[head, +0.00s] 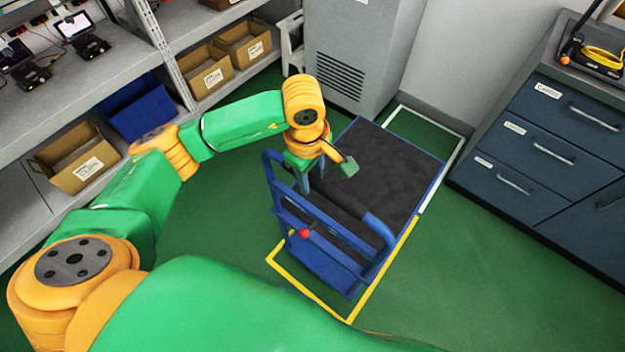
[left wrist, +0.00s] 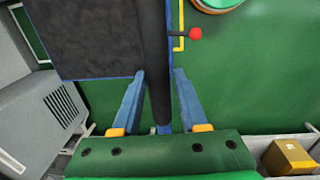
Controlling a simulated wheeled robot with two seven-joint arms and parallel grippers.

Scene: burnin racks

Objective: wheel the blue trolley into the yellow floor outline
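The blue trolley (head: 385,165) has a black deck and a blue push frame on the side nearer me, with a red knob (head: 304,233). The yellow floor outline (head: 310,291) shows around the trolley's near end and along part of its right side; the trolley hides the rest. A strip of green floor lies between the near yellow line and the push frame. My left gripper (head: 312,180) is at the trolley's handle. In the left wrist view the dark handle bar (left wrist: 157,60) runs between its two fingers (left wrist: 159,98), which look closed on it. My right gripper is out of view.
A grey cabinet (head: 350,50) stands just behind the trolley. Blue drawers (head: 540,150) stand to the right, beyond a white floor line (head: 440,172). Shelves with cardboard bins (head: 75,160) line the left. Green floor is clear at front right.

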